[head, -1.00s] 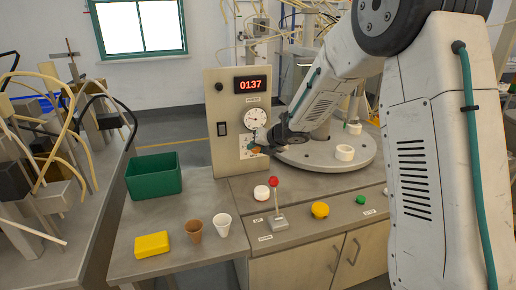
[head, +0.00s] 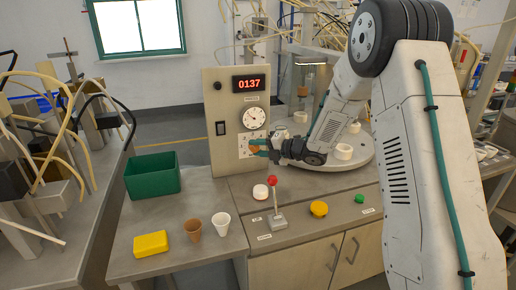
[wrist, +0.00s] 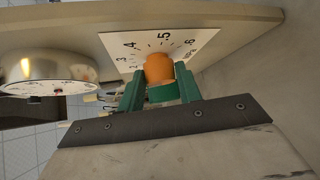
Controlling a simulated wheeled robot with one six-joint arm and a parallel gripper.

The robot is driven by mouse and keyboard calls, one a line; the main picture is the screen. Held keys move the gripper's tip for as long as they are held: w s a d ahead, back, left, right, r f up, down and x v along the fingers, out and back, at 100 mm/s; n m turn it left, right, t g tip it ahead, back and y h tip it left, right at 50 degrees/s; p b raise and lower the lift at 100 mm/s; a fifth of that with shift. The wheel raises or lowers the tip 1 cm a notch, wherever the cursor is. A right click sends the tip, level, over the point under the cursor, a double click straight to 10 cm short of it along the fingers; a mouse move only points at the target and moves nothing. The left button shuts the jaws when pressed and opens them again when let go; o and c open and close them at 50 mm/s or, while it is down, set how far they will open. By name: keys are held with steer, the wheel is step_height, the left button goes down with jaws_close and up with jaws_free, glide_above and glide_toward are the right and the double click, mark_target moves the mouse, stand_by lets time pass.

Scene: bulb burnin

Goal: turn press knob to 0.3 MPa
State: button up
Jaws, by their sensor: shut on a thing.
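The orange press knob (wrist: 160,68) sits on a white scale plate (wrist: 128,46) marked .3, .4, .5 and .6 in the wrist view. My gripper (wrist: 152,92) is shut on the knob, one green finger on each side. The knob's pointer is not visible, so I cannot tell its setting. In the head view my gripper (head: 262,148) reaches the panel (head: 228,165) from the right and mostly covers the knob. A round dial gauge (head: 255,118) is just above; its silver rim also shows in the wrist view (wrist: 55,75).
A red-topped lever (head: 272,182), white button (head: 260,192) and yellow button (head: 319,209) stand on the bench below. A round turntable (head: 310,165) lies right of the panel.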

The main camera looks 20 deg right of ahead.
steer(key=m+t+y, duration=0.1)
steer(key=m, duration=0.1)
steer(key=m+t+y, duration=0.1)
steer(key=y, duration=0.1)
steer(key=shift+f+m+t, duration=0.3)
steer(key=shift+f+m, duration=0.05)
steer(key=shift+m, duration=0.05)
stand_by(0.5)
steer(key=o, duration=1)
steer(key=v, duration=0.8)
steer(key=shift+w, duration=0.1)
